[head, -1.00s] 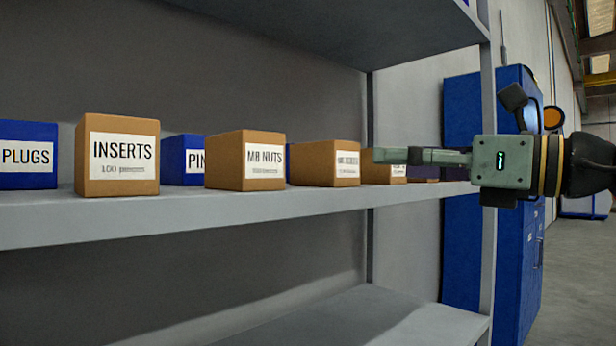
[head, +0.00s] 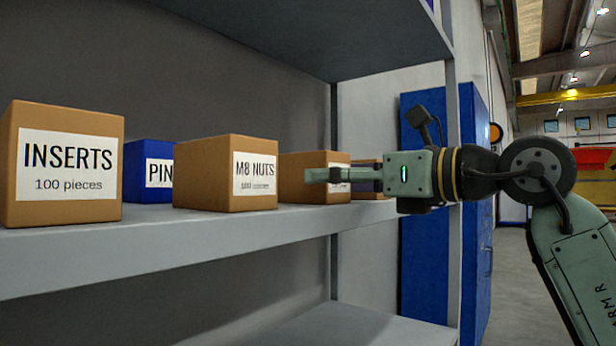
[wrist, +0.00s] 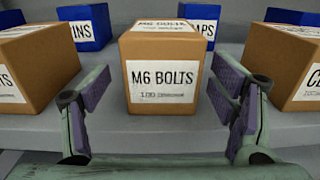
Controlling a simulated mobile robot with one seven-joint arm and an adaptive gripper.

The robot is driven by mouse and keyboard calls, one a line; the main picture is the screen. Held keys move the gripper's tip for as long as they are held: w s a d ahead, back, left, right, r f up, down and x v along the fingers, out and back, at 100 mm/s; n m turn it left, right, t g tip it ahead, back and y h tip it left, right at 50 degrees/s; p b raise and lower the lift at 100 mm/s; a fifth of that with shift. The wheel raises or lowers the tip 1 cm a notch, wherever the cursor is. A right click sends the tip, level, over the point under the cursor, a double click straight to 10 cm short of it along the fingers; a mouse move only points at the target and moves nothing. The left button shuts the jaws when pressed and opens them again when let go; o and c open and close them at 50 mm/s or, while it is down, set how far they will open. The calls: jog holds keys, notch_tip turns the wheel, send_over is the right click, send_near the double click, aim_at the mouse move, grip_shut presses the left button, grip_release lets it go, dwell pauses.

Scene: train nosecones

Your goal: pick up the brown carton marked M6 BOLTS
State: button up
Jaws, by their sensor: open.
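The brown carton marked M6 BOLTS (wrist: 163,50) stands upright in the middle of the wrist view, its white label facing me. My gripper (wrist: 160,92) is open, with one finger at each side of the carton's front in that view. The fingers are empty and appear short of the carton, not around it. In the head view my gripper (head: 312,175) points left along the shelf front. It partly covers a brown carton (head: 300,163) whose label is mostly hidden, so I cannot tell there which carton is M6 BOLTS.
Brown cartons flank it closely at left (wrist: 38,65) and right (wrist: 288,62). Blue boxes (wrist: 85,27) stand behind. The head view shows cartons marked INSERTS (head: 65,200) and M8 NUTS (head: 215,172) on the grey shelf (head: 130,250). Another shelf hangs above.

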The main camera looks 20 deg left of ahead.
jog(key=x, duration=0.3)
jog(key=p+x, duration=0.1)
jog(key=shift+w+a+r, duration=0.15)
jog(key=shift+a+r, duration=0.1)
jog(key=shift+r, duration=0.1)
jog(key=shift+w+a, duration=0.25)
jog(key=shift+a, duration=0.25)
jog(key=shift+c, duration=0.4)
jog(key=c, duration=1.6)
